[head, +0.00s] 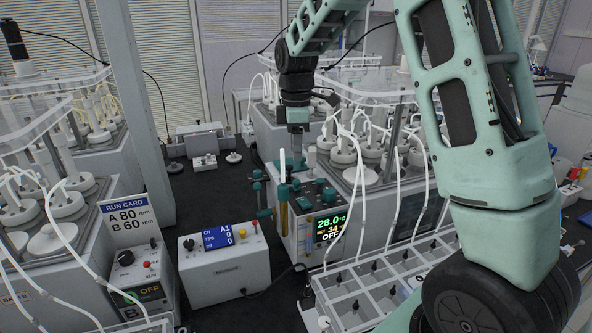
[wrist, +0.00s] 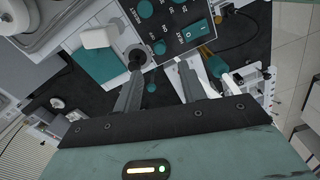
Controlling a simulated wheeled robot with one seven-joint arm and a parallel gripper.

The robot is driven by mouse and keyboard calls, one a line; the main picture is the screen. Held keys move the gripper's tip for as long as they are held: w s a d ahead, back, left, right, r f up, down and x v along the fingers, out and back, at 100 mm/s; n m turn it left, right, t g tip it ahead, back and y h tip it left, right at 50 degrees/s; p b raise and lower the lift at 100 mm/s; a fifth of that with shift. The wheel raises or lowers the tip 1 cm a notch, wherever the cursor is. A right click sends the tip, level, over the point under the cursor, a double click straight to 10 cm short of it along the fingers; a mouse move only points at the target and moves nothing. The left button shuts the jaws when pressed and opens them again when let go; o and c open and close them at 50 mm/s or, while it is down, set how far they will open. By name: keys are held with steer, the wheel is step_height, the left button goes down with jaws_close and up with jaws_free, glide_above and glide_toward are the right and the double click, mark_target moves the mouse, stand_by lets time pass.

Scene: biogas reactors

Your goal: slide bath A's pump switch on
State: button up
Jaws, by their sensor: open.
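A bath unit (head: 300,230) stands in the middle of the head view, with a dark control panel on top; I cannot read a bath letter on it. Its display (head: 328,228) reads 28.0 °C, 34 and OFF. My gripper (head: 297,165) points down over this panel, its fingers apart and nothing between them. In the wrist view my gripper (wrist: 160,68) has its fingertips near the edge of the panel (wrist: 172,20). A teal rocker switch (wrist: 196,31) is beside the HEAT label, with teal knobs around. I cannot make out which control is the pump switch.
Tubed bottles (head: 365,160) under a clear frame stand just right of the panel. A box reading A1 (head: 225,260) and a run card (head: 128,218) are at the left. A white compartment tray (head: 375,280) is in front.

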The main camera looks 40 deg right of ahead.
mark_target(296, 181)
step_height(296, 181, down, 8)
steer(key=shift+p, duration=0.9)
